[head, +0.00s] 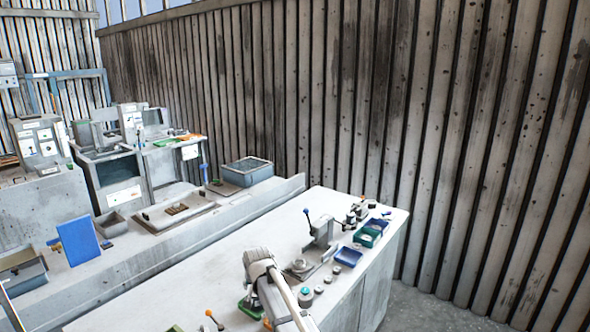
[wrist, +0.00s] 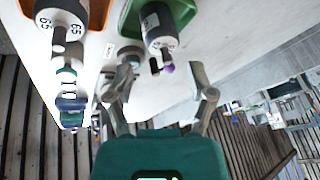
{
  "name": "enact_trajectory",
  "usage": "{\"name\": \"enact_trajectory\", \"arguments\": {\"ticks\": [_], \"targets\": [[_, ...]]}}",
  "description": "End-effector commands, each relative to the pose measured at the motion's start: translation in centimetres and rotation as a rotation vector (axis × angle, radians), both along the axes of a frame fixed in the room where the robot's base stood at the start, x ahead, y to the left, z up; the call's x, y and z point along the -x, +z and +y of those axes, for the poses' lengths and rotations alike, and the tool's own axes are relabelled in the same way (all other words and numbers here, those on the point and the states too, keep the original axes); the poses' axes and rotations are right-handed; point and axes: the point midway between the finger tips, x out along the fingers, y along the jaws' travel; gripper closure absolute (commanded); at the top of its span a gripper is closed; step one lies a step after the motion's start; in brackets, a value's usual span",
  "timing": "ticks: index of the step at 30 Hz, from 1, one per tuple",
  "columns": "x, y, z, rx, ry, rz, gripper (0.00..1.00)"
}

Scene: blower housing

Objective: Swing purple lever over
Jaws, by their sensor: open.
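The purple lever shows in the wrist view as a small purple knob (wrist: 169,68) beside a dark pin. It is at the near end of a grey cylinder (wrist: 158,22) with numbers on it, set over a green tray (wrist: 130,22). My gripper (wrist: 164,82) is open in the wrist view, one finger on each side of the picture. The knob shows between the fingers, and I see no contact. How far it lies beyond the fingertips is hard to tell. In the head view my arm covers this part of the bench, and I cannot make out the purple knob there.
A second numbered cylinder (wrist: 60,20) stands by an orange tray (wrist: 100,12), left in the wrist view. In the head view the bench (head: 150,300) also holds a blue-knobbed lever (head: 307,213), an orange-knobbed lever (head: 209,314) and blue trays (head: 348,256). Bare bench lies left of my arm.

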Motion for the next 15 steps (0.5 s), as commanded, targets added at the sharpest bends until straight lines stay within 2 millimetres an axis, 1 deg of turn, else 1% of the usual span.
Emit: {"name": "enact_trajectory", "arguments": {"ticks": [8, 14, 15], "targets": [[2.0, -1.6, -4.3, 0.032, 0.005, 0.036, 0.3], [4.5, -3.2, -8.9, 0.065, 0.013, 0.078, 0.3], [5.2, -3.6, -10.0, 0.074, 0.016, 0.09, 0.3]]}}
